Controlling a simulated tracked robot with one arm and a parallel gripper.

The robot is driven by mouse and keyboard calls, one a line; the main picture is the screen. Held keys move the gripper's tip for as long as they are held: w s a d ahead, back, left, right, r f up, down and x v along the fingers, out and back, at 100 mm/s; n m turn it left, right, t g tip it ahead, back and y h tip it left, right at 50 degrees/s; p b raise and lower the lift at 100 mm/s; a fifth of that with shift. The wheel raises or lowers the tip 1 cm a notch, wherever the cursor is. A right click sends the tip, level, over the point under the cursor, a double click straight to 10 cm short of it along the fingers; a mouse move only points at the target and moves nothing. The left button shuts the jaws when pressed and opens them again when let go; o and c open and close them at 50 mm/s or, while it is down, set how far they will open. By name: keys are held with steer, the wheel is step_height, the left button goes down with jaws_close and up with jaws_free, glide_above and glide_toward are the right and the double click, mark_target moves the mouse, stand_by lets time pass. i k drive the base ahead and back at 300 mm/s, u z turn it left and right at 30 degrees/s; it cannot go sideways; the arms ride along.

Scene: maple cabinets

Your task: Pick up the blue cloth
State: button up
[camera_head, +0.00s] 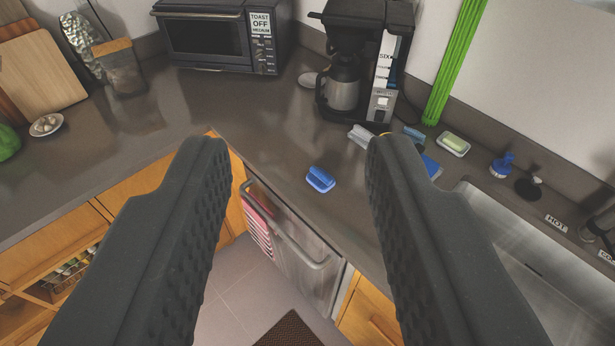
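My gripper (298,150) is open, with its two dark ridged fingers wide apart and nothing between them. It is above the counter corner. A flat blue piece (432,167), which looks like the blue cloth, lies on the counter near the sink, just right of the right fingertip. That finger hides part of it. A blue brush or scrubber (320,180) lies near the counter's front edge and shows between the fingers. It is apart from both of them in the picture.
A coffee maker (386,70) and toaster oven (215,38) stand at the back. A soap dish (453,144), blue round brush (502,165) and sink (500,235) are at right. A dishwasher (295,250) is below the counter. The left-middle counter is clear.

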mark_target(321, 179)
steer(key=u, duration=0.4)
steer(key=i, duration=1.25)
steer(key=z, duration=0.25)
